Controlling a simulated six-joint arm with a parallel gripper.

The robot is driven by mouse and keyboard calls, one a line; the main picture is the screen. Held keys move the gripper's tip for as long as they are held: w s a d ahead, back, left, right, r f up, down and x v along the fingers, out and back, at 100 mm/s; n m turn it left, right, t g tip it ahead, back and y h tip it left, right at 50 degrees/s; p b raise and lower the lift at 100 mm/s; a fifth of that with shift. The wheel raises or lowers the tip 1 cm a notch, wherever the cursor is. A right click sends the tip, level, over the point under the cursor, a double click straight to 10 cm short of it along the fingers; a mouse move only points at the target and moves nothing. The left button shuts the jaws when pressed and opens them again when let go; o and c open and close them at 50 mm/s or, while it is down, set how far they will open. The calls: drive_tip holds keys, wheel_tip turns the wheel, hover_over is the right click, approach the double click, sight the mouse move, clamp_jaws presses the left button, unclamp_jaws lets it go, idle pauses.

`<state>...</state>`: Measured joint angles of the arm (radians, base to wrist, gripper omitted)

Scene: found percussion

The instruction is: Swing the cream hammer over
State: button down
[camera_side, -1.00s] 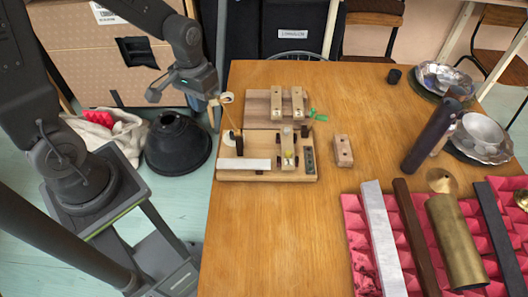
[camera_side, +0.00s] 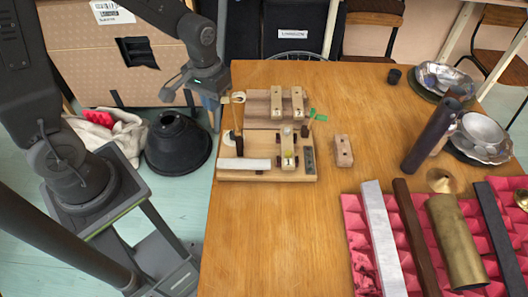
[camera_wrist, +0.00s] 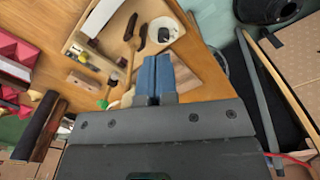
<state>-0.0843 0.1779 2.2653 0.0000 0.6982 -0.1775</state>
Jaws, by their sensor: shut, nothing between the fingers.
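The cream hammer (camera_side: 238,97) has a cream head on a thin tan stick. It stands nearly upright at the left part of the wooden board (camera_side: 230,175) in the side view. My gripper (camera_side: 213,108) is shut and empty, pointing down just left of the hammer's head; I cannot tell whether they touch. In the wrist view, the shut blue fingers (camera_wrist: 155,60) are beside a cream piece (camera_wrist: 128,97) that looks like the hammer's head, partly hidden by my gripper. A green-headed hammer (camera_side: 320,117) leans at the board's right side.
The board carries a white strip (camera_side: 244,164) and small wooden blocks. A loose wooden block (camera_side: 343,151) lies to its right. The table's front middle is clear.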

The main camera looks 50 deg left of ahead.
drive_tip(key=shift+w+d, duration=0.85)
drive_tip(key=shift+d, duration=0.05)
drive_tip(key=shift+r, duration=0.1)
idle(0.3)
drive_tip(key=s+r+m+t, duration=0.3)
drive_tip(key=s+r+t, duration=0.2)
drive_tip(key=s+r, duration=0.8)
wheel_tip(320, 180, up, 3)
drive_tip(key=shift+d+f+t, duration=0.1)
drive_tip(key=shift+d+t, duration=0.2)
drive_tip(key=shift+d, duration=0.15)
drive_tip(key=shift+w, duration=0.15)
